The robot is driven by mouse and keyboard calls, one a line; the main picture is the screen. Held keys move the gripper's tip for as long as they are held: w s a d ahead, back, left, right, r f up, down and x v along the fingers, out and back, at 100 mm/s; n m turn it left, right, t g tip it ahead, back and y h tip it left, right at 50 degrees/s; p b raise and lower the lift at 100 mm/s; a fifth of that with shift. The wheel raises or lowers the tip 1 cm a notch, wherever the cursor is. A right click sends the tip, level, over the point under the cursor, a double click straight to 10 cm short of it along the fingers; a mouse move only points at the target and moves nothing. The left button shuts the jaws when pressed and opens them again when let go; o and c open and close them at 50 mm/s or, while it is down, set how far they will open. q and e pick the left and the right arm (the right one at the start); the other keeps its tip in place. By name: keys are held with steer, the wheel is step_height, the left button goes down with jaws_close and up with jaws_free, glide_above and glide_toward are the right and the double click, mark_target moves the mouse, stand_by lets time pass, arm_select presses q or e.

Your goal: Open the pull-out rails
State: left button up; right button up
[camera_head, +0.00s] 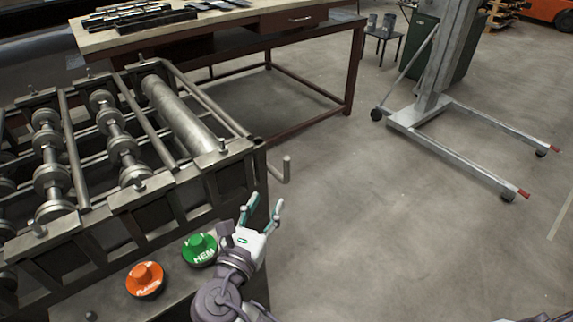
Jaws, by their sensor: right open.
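A grey roll-forming machine (139,200) with several rows of rollers fills the left side of the head view. A bent metal rod (287,168) sticks out from its right end and turns upward; it may be part of a pull-out rail, but I cannot tell. No other clearly separate rail shows. My right gripper (264,207) is open and empty, its two fingers apart and pointing up. It is just right of the machine's front right corner, below the bent rod and apart from it. My left gripper is not in view.
A green HEM knob (199,248) and an orange FLANGE knob (145,279) sit on the machine's front ledge, left of my right gripper. A workbench (240,22) stands behind. A wheeled lift (430,110) stands at the back right. The floor (400,230) right of the machine is clear.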

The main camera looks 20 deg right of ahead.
mark_target(285, 167)
steer(key=p+x, duration=0.1)
steer(key=x, duration=1.2)
steer(key=shift+w+d, duration=0.25)
steer(key=shift+c, duration=0.2)
jaws_close()
